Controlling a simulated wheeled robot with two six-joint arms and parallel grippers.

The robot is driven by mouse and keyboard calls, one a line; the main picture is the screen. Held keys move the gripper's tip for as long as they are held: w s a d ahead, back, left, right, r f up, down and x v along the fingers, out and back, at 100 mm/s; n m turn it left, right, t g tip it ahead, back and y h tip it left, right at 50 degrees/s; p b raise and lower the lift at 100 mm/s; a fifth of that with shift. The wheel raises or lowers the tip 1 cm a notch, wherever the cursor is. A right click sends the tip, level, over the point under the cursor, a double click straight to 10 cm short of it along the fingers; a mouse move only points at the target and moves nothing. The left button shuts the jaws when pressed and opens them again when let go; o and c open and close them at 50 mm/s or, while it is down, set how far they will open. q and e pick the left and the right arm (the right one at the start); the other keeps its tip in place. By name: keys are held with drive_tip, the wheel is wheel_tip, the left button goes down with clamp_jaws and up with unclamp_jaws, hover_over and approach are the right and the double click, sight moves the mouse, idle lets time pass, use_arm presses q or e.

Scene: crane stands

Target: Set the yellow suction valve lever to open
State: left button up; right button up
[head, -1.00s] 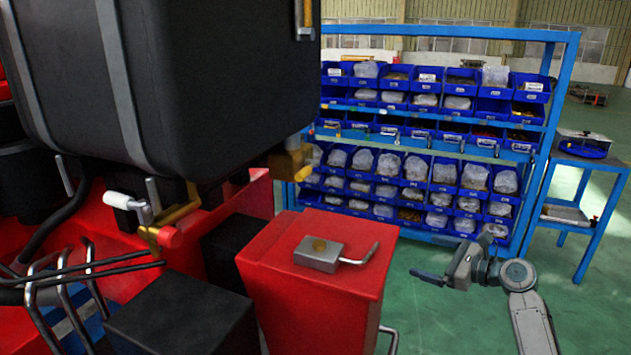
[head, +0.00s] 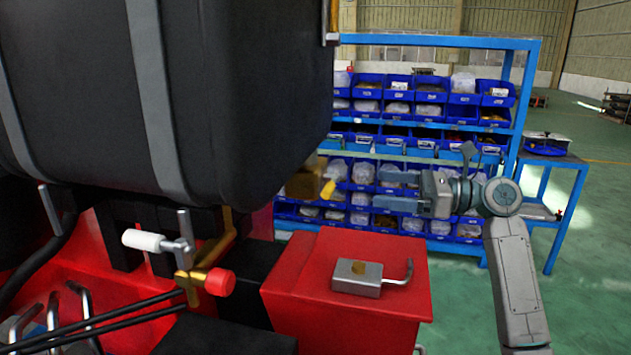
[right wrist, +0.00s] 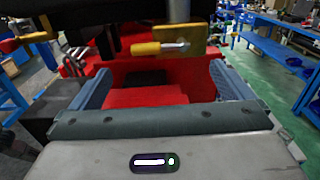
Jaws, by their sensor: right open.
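The yellow suction valve lever (head: 328,189) sticks out from a brass valve block (head: 303,180) under the black tank in the head view. In the right wrist view the yellow lever (right wrist: 152,48) lies roughly level across the picture on the brass block (right wrist: 197,42), beyond the gap between my fingers. My right gripper (head: 384,190) is open and empty, just right of the lever, its fingers pointing at it. A gap shows between fingertips and lever. In the right wrist view my two fingers (right wrist: 160,78) are spread wide. My left gripper is not in view.
The black tank (head: 260,90) hangs over the valve. Below stands a red box (head: 345,315) with a metal lever fitting (head: 358,280). A white-handled lever (head: 143,240) and red knob (head: 220,282) are at left. A blue bin rack (head: 440,150) stands behind.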

sight(334, 182)
drive_tip(key=p+x, duration=0.3)
drive_tip(key=x, duration=0.6)
drive_tip(key=shift+r, duration=0.1)
drive_tip(key=shift+w+a, duration=0.15)
drive_tip(key=shift+a, duration=0.35)
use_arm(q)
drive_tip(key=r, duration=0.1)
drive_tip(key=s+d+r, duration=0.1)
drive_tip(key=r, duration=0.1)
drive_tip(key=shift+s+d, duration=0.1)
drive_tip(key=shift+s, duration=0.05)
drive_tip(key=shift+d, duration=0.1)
use_arm(e)
drive_tip(key=shift+c, duration=0.7)
drive_tip(key=c, duration=1)
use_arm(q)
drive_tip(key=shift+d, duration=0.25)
